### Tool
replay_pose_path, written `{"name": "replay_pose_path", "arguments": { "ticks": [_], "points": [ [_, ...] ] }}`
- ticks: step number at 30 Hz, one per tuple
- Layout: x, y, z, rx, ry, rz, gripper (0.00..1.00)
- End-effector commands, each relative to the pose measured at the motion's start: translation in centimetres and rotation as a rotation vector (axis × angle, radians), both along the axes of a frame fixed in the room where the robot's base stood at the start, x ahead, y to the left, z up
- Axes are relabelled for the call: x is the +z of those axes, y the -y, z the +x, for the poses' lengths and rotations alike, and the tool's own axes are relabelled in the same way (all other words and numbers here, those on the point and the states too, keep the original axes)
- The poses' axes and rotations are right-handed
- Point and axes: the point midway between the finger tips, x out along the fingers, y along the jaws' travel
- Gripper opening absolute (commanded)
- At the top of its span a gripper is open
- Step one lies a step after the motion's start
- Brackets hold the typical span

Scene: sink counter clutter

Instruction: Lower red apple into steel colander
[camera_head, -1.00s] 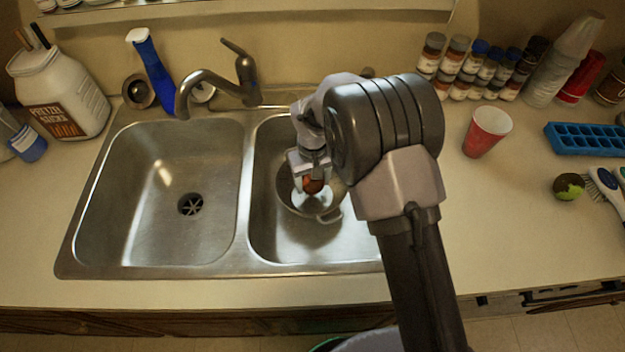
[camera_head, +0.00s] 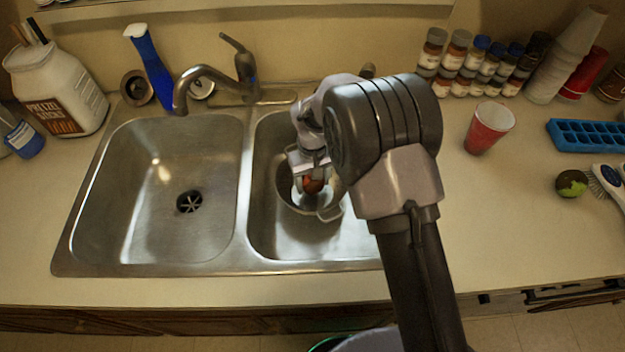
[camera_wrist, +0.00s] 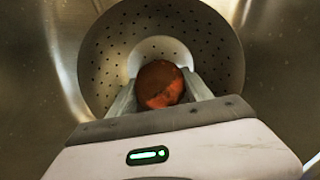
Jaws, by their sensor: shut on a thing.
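The red apple (camera_head: 313,185) is between the fingers of my gripper (camera_head: 312,180), over the right sink basin. In the wrist view, my gripper (camera_wrist: 162,90) is shut on the apple (camera_wrist: 160,84), one finger on each side. The steel colander (camera_head: 327,213) stands in the right basin below. In the wrist view, the perforated inside of the colander (camera_wrist: 100,62) surrounds the apple, with a plain pale round patch behind it. I cannot tell whether the apple touches the colander's bottom. My arm hides the right part of this basin.
The left basin (camera_head: 150,200) is empty. The faucet (camera_head: 215,80) stands behind the basins. A red cup (camera_head: 488,128), a blue ice tray (camera_head: 590,135) and a green-brown ball-like item (camera_head: 571,183) are on the right counter. Several spice jars (camera_head: 478,65) stand at the back.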

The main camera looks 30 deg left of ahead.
Motion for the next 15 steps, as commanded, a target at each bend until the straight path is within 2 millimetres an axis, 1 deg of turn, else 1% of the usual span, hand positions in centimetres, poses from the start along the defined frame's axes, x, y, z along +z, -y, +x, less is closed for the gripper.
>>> {"name": "replay_pose_path", "arguments": {
  "ticks": [15],
  "points": [
    [-0.83,-0.01,0.01,0.000,0.000,0.000,0.11]
  ]
}}
